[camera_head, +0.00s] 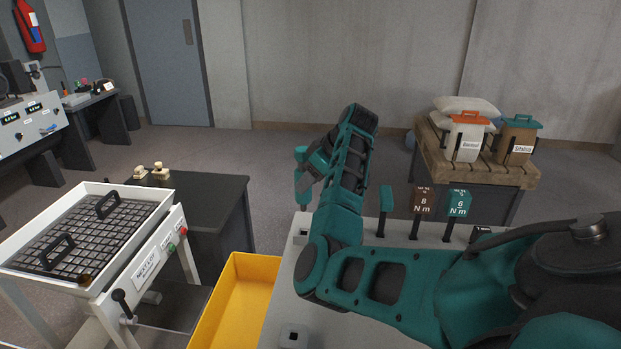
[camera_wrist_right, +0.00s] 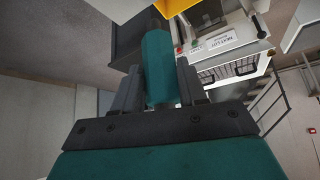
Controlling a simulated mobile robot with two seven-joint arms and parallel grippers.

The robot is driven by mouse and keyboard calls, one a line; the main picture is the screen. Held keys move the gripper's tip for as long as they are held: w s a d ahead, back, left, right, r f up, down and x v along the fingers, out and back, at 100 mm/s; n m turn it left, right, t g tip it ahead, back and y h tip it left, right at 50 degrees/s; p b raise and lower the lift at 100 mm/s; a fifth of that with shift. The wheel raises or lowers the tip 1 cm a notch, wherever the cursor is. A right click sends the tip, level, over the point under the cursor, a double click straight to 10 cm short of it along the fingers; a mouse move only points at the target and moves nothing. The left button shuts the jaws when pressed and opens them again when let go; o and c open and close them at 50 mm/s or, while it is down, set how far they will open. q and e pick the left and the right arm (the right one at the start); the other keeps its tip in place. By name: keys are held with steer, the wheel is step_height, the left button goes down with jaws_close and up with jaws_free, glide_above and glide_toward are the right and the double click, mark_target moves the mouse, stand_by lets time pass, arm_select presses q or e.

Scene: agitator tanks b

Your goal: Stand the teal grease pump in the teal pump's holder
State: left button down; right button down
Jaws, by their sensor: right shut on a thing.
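My right gripper (camera_head: 306,168) is shut on the teal grease pump (camera_head: 302,184), which hangs about upright above the far left corner of the pale bench. In the right wrist view, the pump (camera_wrist_right: 158,62) sits between the two dark fingers of the gripper (camera_wrist_right: 158,84). I cannot tell which is the teal pump's holder. My forearm hides part of the bench. My left gripper is not in view.
A teal-handled tool (camera_head: 386,199), a brown 8 Nm sign (camera_head: 424,200) and a teal 6 Nm sign (camera_head: 459,203) stand along the bench's far edge. A yellow bin (camera_head: 233,305) is left of the bench. A white-framed tray (camera_head: 85,292) stands farther left.

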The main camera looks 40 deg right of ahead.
mark_target(310, 198)
steer(key=shift+w+f+b, duration=0.1)
steer(key=shift+f+b, duration=0.95)
steer(key=shift+f, duration=1.75)
steer(key=shift+p, duration=0.5)
